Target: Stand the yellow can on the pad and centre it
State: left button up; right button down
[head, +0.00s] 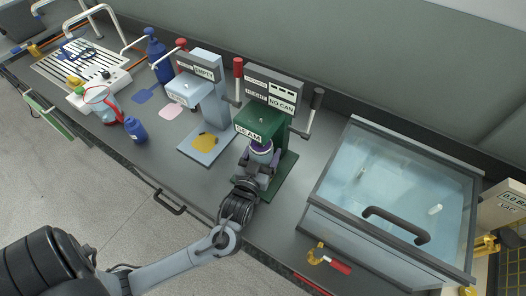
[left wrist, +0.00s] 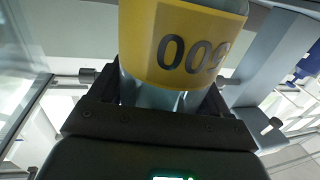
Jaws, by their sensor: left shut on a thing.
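The yellow can (left wrist: 184,45) fills the top middle of the left wrist view, with dark digits on its yellow band and a bare silvery end towards my palm. My left gripper (left wrist: 165,100) is shut on it. In the head view my left gripper (head: 260,167) reaches under the head of the green seamer (head: 265,122), which is marked SEAM. A pale, purple-edged top (head: 261,151) shows between the fingers and the seamer head. The pad is hidden by my gripper and the seamer, so I cannot tell whether the can touches it or is centred. My right gripper is out of view.
The seamer's display (head: 273,88) reads NO CAN. A light blue machine (head: 203,98) stands left, with a yellow patch (head: 205,143) on its base. A glass-lidded tank (head: 395,190) stands right. A red-handled tool (head: 330,261) lies near the front edge.

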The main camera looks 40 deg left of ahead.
pick_arm(q)
jog(key=shift+f, duration=0.3)
jog(key=o, duration=1.4)
jog(key=shift+f, duration=0.25)
jog(key=shift+o, duration=0.2)
jog(key=shift+r, duration=0.3)
jog(key=shift+w+r, duration=0.1)
jog(key=shift+r, duration=0.4)
jog(key=p+v, duration=0.1)
jog(key=v, duration=1.1)
jog(key=shift+p, duration=0.4)
jog(key=shift+r, duration=0.1)
